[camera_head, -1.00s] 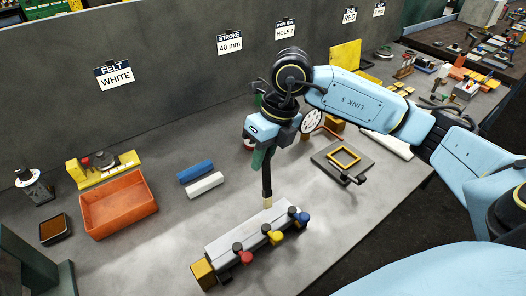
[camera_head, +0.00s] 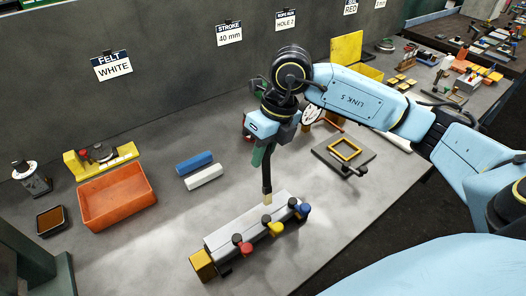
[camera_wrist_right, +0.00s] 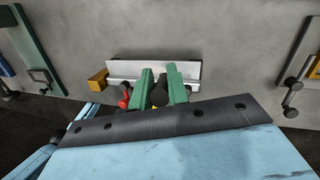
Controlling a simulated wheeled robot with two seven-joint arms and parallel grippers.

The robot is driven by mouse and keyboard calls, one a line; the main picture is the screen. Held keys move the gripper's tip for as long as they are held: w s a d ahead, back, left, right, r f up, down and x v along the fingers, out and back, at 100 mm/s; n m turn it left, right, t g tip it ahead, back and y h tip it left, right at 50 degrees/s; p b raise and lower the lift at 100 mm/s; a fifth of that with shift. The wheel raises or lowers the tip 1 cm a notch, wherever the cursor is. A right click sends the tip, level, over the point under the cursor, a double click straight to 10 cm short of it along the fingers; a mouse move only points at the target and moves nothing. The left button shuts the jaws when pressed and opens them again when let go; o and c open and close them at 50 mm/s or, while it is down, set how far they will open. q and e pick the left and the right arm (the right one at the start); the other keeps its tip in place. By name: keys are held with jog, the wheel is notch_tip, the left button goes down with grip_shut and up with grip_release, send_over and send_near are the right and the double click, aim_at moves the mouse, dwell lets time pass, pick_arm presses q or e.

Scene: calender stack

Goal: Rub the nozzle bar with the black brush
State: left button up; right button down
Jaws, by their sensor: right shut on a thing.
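The nozzle bar (camera_head: 235,229) is a long grey bar with a yellow end block and red, yellow and blue knobs along its front. It lies on the grey bench; the wrist view shows its pale top (camera_wrist_right: 125,68). My right gripper (camera_head: 264,158), with green fingers, is shut on the upright black brush (camera_head: 267,176). The gripper is above the bar. The brush's pale tip points down at the bar's back edge, right of its middle; I cannot tell whether it touches. The wrist view shows the black brush end (camera_wrist_right: 159,96) between the fingers. My left gripper is out of view.
Blue and white rolls (camera_head: 204,177) lie behind the bar. An orange bin (camera_head: 117,198) and a dark tray (camera_head: 50,221) are at left. A plate with a yellow frame (camera_head: 343,152) is at right. Bare bench surrounds the bar.

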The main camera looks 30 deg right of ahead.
jog(key=shift+f+b, duration=0.6)
jog(key=shift+f, duration=0.15)
jog(key=shift+a, duration=0.1)
